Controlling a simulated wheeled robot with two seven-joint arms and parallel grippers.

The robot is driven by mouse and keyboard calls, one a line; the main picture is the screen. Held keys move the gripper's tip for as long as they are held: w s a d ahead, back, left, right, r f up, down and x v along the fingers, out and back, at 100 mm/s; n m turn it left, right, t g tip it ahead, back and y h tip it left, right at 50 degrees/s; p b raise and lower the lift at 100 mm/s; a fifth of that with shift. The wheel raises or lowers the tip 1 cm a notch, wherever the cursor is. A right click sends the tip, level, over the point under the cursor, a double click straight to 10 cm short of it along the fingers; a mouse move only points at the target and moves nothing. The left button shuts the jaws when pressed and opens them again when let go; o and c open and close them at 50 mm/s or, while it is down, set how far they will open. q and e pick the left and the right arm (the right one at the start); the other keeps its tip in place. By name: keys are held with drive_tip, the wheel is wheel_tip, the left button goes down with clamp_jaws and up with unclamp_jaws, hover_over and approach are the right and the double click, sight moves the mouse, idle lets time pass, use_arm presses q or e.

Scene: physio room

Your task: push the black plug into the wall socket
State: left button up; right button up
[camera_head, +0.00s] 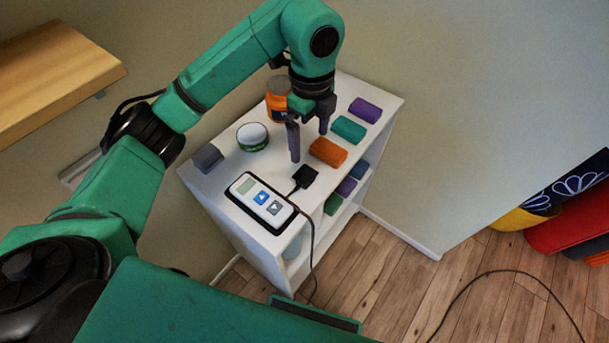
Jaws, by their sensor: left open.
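A small black block with a cord, which looks like the black plug (306,178), lies on the top of a white shelf unit (220,177) near its front edge. My left gripper (308,147) points down over the shelf top, just behind the plug. Its two dark fingers are apart, with nothing visible between them. The gripper is not holding the plug. I cannot make out a wall socket; a pale edge on the wall at the left is mostly hidden by my arm. My right gripper is out of view.
A cable (470,297) crosses the wooden floor.

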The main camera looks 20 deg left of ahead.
use_arm(q)
drive_tip(key=p, duration=0.2)
hover_over(305, 174)
drive_tip(key=f, duration=0.7)
drive_tip(key=shift+w+d, duration=0.25)
drive_tip(key=shift+d, duration=0.1)
drive_tip(key=shift+f, duration=0.4)
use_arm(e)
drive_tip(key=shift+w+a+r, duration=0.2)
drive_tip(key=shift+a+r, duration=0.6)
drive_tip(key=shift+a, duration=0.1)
use_arm(q)
drive_tip(key=shift+a+f, duration=0.1)
drive_tip(key=f, duration=0.1)
drive_tip(key=f+p, duration=0.1)
drive_tip(key=f, duration=0.1)
drive_tip(key=f+p, duration=0.1)
drive_tip(key=shift+s+a+f, duration=0.25)
drive_tip(key=shift+s+f, duration=0.05)
drive_tip(key=shift+f, duration=0.15)
drive_tip(key=shift+w, duration=0.1)
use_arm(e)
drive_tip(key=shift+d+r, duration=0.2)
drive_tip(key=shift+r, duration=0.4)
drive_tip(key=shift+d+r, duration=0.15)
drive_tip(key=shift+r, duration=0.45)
